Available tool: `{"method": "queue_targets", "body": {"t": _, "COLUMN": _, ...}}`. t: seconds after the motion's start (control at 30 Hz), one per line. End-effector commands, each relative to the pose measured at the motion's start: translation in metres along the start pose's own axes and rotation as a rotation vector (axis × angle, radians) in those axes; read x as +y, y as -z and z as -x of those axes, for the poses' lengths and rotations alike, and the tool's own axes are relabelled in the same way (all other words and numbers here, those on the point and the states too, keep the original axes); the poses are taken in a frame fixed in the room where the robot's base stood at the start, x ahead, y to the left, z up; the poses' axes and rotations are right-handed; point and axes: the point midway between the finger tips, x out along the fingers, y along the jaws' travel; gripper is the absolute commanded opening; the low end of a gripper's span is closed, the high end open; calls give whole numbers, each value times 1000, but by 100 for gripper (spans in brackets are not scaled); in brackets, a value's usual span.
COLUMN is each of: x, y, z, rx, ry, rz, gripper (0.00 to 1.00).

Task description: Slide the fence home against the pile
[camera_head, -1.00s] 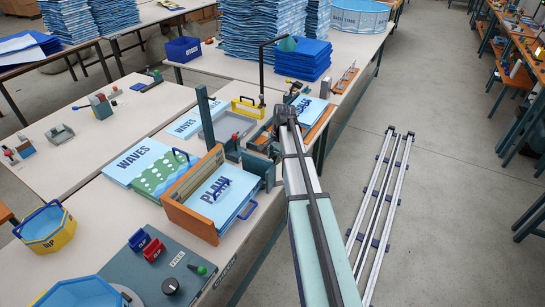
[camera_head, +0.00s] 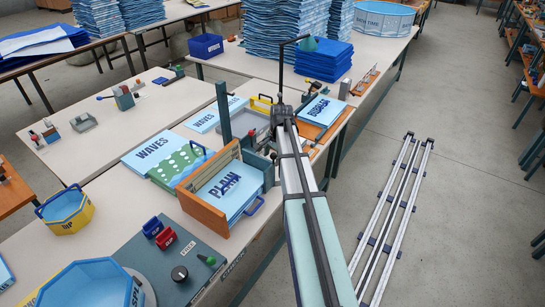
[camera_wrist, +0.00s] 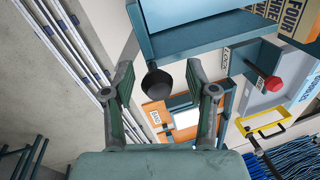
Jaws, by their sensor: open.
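The pile of blue sheets marked PLAIN (camera_head: 226,190) lies in a wood-sided tray (camera_head: 203,213) on the near table. A dark teal upright plate (camera_head: 256,161), apparently the fence, stands at the pile's far right side. In the wrist view a teal plate (camera_wrist: 215,35) fills the top, with a black round knob (camera_wrist: 158,80) just below it. My gripper (camera_wrist: 160,85) is open, and the knob shows between its two fingers; I cannot tell whether they touch it. In the head view my arm hides the gripper.
A dark teal post (camera_head: 223,112) stands behind the tray. A red knob (camera_wrist: 272,83) and a yellow handle (camera_wrist: 264,124) are to the right in the wrist view. An orange tray (camera_head: 322,120) lies beyond my arm. Rails (camera_head: 394,210) lie on the clear floor at right.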

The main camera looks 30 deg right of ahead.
Motion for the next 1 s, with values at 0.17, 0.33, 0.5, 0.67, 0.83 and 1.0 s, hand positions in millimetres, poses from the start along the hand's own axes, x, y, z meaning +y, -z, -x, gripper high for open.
{"method": "queue_targets", "body": {"t": 0.17, "x": 0, "y": 1, "z": 5, "rx": 2, "ry": 0, "rz": 0, "gripper": 57}}
{"method": "queue_targets", "body": {"t": 0.33, "x": 0, "y": 1, "z": 25, "rx": 3, "ry": 2, "rz": 0, "gripper": 57}}
{"method": "queue_targets", "body": {"t": 0.5, "x": 0, "y": 0, "z": 58, "rx": 3, "ry": 2, "rz": 1, "gripper": 57}}
{"method": "queue_targets", "body": {"t": 0.67, "x": 0, "y": 0, "z": 88, "rx": 2, "ry": 2, "rz": 1, "gripper": 57}}
{"method": "queue_targets", "body": {"t": 0.83, "x": 0, "y": 0, "z": 110, "rx": 1, "ry": 2, "rz": 1, "gripper": 57}}
{"method": "queue_targets", "body": {"t": 1.0, "x": 0, "y": -1, "z": 120, "rx": -1, "ry": 1, "rz": 1, "gripper": 57}}
